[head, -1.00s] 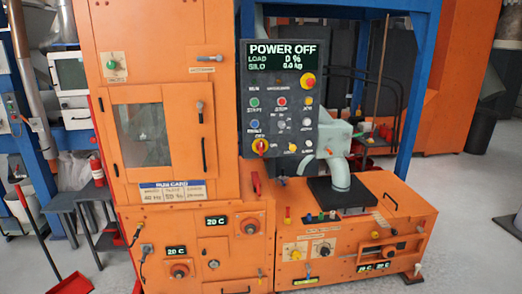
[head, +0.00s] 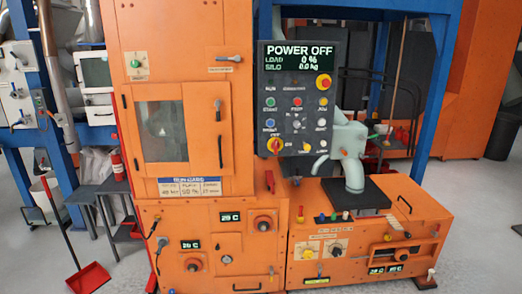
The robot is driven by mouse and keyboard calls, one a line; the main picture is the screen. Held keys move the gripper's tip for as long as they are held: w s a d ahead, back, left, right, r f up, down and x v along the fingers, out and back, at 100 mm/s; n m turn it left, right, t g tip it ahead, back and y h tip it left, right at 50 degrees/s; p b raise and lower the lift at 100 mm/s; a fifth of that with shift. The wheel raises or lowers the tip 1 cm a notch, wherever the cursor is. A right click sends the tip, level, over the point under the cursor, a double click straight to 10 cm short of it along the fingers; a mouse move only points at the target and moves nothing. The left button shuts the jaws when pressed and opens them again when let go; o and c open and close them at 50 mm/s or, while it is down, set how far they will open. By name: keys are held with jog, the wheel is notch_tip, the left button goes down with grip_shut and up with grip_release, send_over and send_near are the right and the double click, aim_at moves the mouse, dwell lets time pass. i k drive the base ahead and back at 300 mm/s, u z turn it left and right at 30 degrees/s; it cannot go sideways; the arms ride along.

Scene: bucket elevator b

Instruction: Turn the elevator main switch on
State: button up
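The dark control panel (head: 337,100) stands on the right side of the orange cabinet. Its display (head: 301,55) reads POWER OFF, load 0 % and silo 0.0 kg. The main switch, a red rotary knob on a yellow disc (head: 275,146), sits at the panel's lower left. Lettering above it appears to read OFF; the handle's exact angle is too small to tell. A red button on yellow (head: 323,82) sits at the panel's upper right. My gripper is not in view.
The orange cabinet (head: 233,130) has a windowed door. A low orange unit (head: 420,212) with a black plate (head: 372,207) and pale green pipe (head: 354,176) projects right of the panel. Dark stools (head: 80,198) and a red dustpan (head: 88,278) stand left. Grey floor is clear at right.

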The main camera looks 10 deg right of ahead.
aim_at(275, 145)
jog(key=z, duration=1.3)
jog(key=k, duration=0.1)
jog(key=u, duration=2.8)
jog(key=k, duration=0.75)
jog(key=z, duration=0.65)
jog(key=i, duration=1.05)
jog(key=u, duration=0.1)
